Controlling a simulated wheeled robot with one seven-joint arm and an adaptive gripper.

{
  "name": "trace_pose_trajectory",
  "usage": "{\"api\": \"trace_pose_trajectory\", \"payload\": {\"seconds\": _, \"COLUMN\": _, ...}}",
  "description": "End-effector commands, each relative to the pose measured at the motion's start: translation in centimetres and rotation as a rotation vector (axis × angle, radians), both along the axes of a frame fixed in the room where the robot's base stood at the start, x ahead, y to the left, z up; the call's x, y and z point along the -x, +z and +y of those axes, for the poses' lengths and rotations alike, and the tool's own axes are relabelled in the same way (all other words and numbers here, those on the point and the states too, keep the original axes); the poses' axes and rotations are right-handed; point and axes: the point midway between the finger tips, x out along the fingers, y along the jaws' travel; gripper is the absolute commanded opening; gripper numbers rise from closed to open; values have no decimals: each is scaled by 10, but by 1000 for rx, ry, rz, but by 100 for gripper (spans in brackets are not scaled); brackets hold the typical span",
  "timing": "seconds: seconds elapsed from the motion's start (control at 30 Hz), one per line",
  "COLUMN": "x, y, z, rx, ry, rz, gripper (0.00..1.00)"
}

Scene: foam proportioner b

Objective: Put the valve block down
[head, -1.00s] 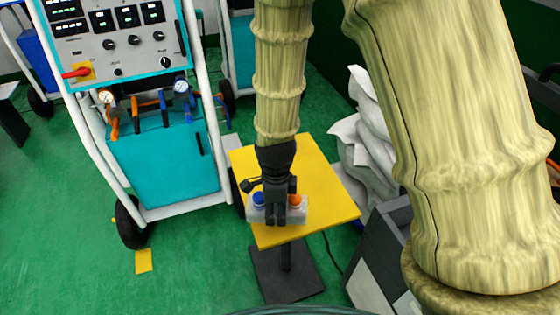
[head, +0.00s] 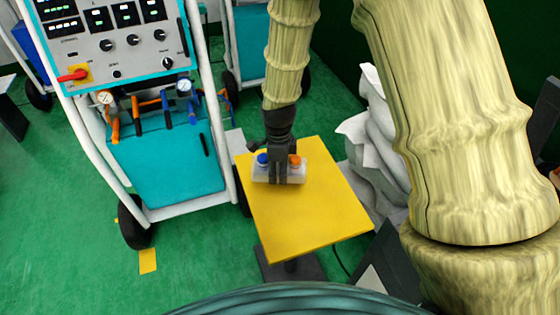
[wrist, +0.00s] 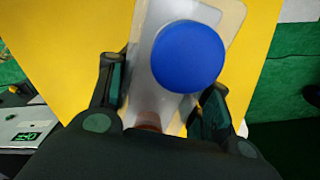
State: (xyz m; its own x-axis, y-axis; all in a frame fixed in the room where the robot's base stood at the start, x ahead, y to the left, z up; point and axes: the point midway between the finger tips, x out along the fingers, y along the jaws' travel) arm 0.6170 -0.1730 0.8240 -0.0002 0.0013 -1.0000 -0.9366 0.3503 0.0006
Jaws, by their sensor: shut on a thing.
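The valve block (head: 295,174) is a pale grey block with a blue knob and an orange knob on top. My gripper (head: 279,178) is shut on it, with the fingers across its middle between the two knobs. The block is over the far part of a yellow table top (head: 305,218); I cannot tell whether it touches the surface. In the wrist view the blue knob (wrist: 188,57) covers much of the block (wrist: 150,75), and my gripper's fingers (wrist: 160,100) lie on either side. The orange knob is mostly hidden there.
A teal and white wheeled machine (head: 165,160) with gauges and hoses stands left of the table. White sacks (head: 375,140) are piled to the right. The front of the table top is bare. Green floor (head: 70,220) is open at the left.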

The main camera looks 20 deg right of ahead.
Motion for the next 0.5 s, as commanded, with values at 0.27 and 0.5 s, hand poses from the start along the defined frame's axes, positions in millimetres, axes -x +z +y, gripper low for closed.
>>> {"api": "trace_pose_trajectory", "payload": {"seconds": 0.27, "x": -47, "y": -3, "z": -16, "rx": -1, "ry": 0, "rz": 0, "gripper": 20}}
{"api": "trace_pose_trajectory", "payload": {"seconds": 0.5, "x": -57, "y": -7, "z": -20, "rx": 1, "ry": -1, "rz": 1, "gripper": 20}}
